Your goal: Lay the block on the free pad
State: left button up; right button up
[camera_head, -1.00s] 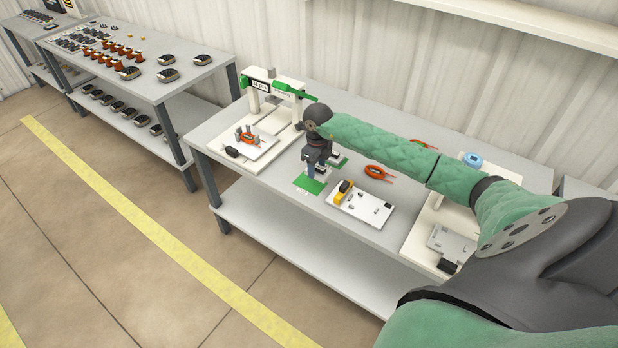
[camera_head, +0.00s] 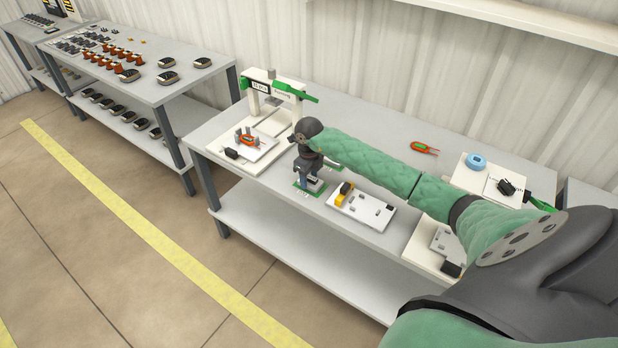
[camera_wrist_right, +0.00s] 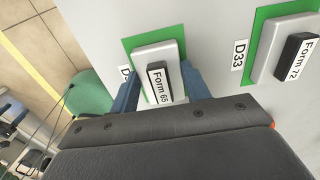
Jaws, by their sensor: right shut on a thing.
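My right gripper (camera_head: 309,181) is low over the near green pad (camera_head: 298,184) on the middle bench. Its two blue fingers (camera_wrist_right: 160,88) are shut on a grey block (camera_wrist_right: 148,57) with a black grip labelled "Form 65". In the right wrist view the block lies within the outline of its green pad (camera_wrist_right: 129,44), with green showing around it. I cannot tell whether it touches the pad. A second block (camera_wrist_right: 276,62), labelled "Form 72", sits on the neighbouring green pad (camera_wrist_right: 262,22) beside the label D33. My left gripper is not in view.
A white fixture plate with a yellow part (camera_head: 362,210) lies right of the pads. A white press stand (camera_head: 268,115) is to the left. Orange-handled pliers (camera_head: 424,148) and a blue roll (camera_head: 476,160) lie farther right. My right arm spans the bench.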

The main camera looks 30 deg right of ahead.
aim_at(309, 176)
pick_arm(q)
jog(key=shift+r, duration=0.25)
pick_arm(e)
jog(key=shift+f, duration=0.1)
jog(key=o, duration=1.2)
jog(key=shift+c, duration=0.2)
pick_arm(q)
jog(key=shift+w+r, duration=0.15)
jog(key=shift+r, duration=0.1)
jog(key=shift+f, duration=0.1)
pick_arm(e)
jog(key=shift+r, duration=0.35)
notch_tip(309, 176, up, 4)
jog(key=shift+f+b, duration=0.2)
jog(key=shift+b, duration=0.65)
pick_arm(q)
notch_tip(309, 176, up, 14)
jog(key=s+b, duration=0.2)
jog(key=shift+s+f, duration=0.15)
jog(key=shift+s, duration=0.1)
pick_arm(e)
notch_tip(309, 176, up, 8)
